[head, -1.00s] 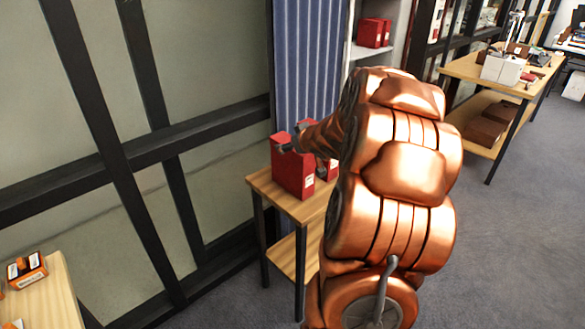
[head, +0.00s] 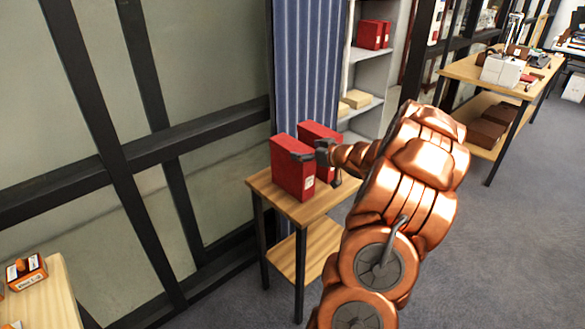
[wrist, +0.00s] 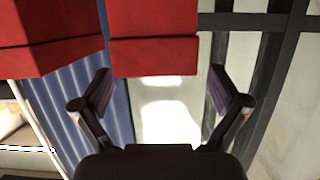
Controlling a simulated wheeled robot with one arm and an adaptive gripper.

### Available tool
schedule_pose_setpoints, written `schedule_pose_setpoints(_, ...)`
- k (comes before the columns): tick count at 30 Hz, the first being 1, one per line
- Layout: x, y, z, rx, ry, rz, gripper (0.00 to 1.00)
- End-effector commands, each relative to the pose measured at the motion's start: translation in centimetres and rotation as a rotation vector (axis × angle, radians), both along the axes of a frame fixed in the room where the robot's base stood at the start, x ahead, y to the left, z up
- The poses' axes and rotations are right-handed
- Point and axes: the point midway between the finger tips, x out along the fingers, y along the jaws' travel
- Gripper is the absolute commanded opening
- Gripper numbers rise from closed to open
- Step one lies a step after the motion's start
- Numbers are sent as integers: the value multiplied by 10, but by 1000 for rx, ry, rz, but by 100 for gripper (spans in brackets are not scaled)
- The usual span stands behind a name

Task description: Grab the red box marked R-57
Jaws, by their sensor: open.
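Two red boxes stand upright on a small wooden table. The nearer red box (head: 288,178) has a small white label, too small to read, so I cannot tell which is R-57. The second red box (head: 318,132) stands behind it to the right, partly hidden by my gripper. My gripper (head: 319,168) is open and empty at the nearer box, one finger by its top and the other to its right. In the wrist view, one red box (wrist: 153,45) lies ahead between the open fingers of my gripper (wrist: 162,92); another red box (wrist: 50,35) is at the upper left.
The small table (head: 318,207) has bare wood at its front right. A blue curtain (head: 308,70) and dark window frames are close behind. A shelf (head: 365,105) holds more red boxes (head: 372,34). A workbench (head: 465,70) stands at the right. Grey floor is open there.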

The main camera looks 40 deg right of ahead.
Motion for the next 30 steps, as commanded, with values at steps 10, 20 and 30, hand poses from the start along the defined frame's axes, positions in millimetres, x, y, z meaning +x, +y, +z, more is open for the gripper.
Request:
schedule_pose_setpoints(10, 35, -4, -9, 0, 2, 0, 98)
schedule_pose_setpoints(20, 47, -4, -14, 0, 3, -1, 98)
schedule_pose_setpoints(30, 47, -4, -14, 0, 2, -1, 78)
